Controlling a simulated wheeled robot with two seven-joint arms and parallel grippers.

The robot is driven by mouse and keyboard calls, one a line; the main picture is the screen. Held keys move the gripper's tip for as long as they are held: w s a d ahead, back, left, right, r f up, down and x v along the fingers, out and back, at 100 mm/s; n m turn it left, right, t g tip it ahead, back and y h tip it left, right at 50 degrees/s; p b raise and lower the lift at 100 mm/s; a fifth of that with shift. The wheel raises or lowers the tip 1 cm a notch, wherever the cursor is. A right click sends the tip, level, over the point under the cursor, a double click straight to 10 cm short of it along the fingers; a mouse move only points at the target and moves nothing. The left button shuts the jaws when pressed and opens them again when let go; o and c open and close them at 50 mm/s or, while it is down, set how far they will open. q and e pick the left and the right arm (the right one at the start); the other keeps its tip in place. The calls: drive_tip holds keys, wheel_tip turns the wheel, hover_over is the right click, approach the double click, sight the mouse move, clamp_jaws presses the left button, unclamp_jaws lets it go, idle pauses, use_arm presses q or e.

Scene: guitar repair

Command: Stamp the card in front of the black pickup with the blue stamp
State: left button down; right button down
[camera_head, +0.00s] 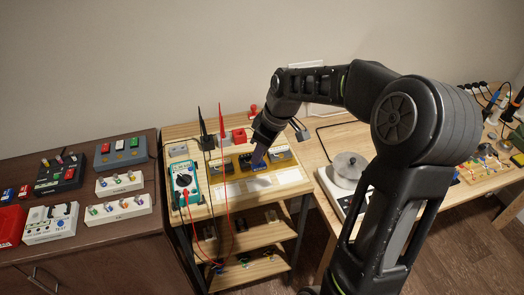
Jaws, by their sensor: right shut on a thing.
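My right gripper (261,147) reaches down over the small wooden stand (200,207) and is shut on the blue stamp (258,156). The stamp is tilted and partly hidden by the gripper. It is just above or beside the middle of a row of pickups; I cannot tell whether it touches anything. A greyish pickup (221,168) is at the row's left and another (279,153) at its right. The middle one is mostly hidden, so I cannot tell which is black. White cards (233,189) lie in a strip in front of the row. My left gripper is out of view.
A red stamp (253,110) and a red block (239,135) stand behind the row. A teal multimeter (184,183) with red and black leads is at the stand's left. A scale with a round metal weight (348,166) is on the right table. The dark cabinet (150,245) holds several switch boxes.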

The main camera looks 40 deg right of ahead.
sight(261, 166)
drive_tip(key=shift+s, duration=0.1)
drive_tip(key=shift+f+b, duration=2)
drive_tip(key=shift+f, duration=0.95)
drive_tip(key=shift+a+f+b, duration=0.1)
drive_tip(key=shift+f+b, duration=0.5)
drive_tip(key=shift+f, duration=0.05)
idle(0.4)
drive_tip(key=shift+r+p, duration=2.35)
drive_tip(key=shift+r, duration=1.25)
